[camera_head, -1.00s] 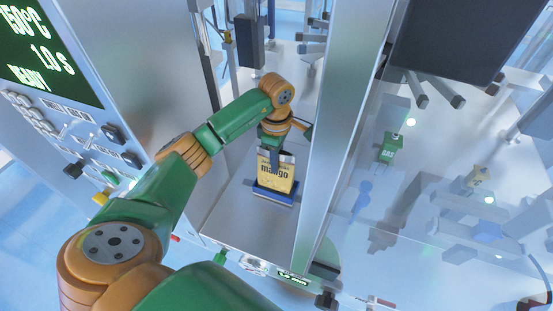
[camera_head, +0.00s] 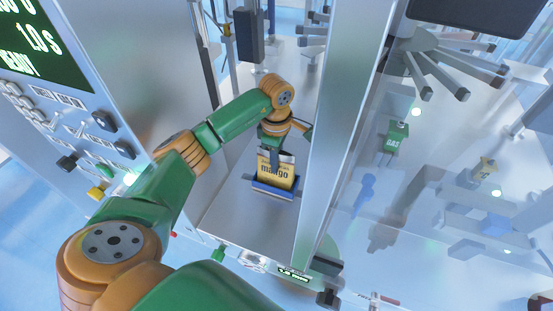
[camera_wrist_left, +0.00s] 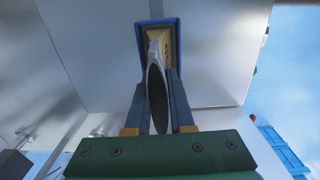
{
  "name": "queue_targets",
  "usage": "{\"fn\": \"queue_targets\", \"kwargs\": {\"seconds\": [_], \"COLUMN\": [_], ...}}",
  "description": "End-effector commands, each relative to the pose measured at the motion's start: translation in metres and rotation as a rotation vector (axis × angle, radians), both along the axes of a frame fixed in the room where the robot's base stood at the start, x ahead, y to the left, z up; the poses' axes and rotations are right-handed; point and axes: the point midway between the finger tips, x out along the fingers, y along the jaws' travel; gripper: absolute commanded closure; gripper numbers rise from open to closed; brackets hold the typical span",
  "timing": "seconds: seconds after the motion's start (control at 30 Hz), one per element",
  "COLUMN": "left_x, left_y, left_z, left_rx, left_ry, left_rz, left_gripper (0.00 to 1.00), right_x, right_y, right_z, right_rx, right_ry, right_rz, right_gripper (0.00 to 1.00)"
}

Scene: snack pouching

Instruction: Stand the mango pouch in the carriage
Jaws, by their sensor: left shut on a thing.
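The yellow mango pouch (camera_head: 276,171) is upright, its label facing the head camera. Its lower end is inside the blue carriage (camera_head: 273,192), whose front wall hides the bottom edge. My left gripper (camera_head: 275,150) is shut on the top of the pouch, above the carriage. In the left wrist view, the two dark fingers (camera_wrist_left: 157,82) lie on either side of the pouch's pale top (camera_wrist_left: 157,97). There the blue carriage rim (camera_wrist_left: 141,40) surrounds the pouch's far end. Whether the pouch touches the carriage floor is hidden. My right gripper is not in view.
The carriage stands on a bare metal deck (camera_head: 236,219) between the control panel housing (camera_head: 140,70) and a tall metal post (camera_head: 336,120). The post is close to the right of my gripper. A green pouch (camera_head: 394,138) shows farther right, behind the clear panel.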

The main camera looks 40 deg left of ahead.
Motion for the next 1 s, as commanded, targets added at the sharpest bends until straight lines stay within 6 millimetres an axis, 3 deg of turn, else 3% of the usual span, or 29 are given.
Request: {"fn": "queue_targets", "kwargs": {"seconds": [0.3,0.33,0.43,0.77,1.0], "left_x": [0.000,0.000,0.000,0.001,0.000], "left_y": [0.000,0.000,0.000,0.000,0.000], "left_z": [-0.002,-0.003,-0.003,0.001,0.049], "left_rx": [0.000,0.000,0.000,-0.001,0.000], "left_ry": [0.000,0.000,0.000,-0.002,-0.006], "left_rz": [0.000,0.000,0.000,0.000,-0.001], "left_gripper": [1.00,0.71,0.44,0.44,0.44], "right_x": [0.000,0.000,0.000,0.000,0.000], "right_y": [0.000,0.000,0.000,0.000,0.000], "right_z": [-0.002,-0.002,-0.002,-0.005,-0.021], "right_rx": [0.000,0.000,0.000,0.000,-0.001], "right_ry": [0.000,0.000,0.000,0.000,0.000], "right_rz": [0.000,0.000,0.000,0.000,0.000], "right_gripper": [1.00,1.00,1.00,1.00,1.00]}}
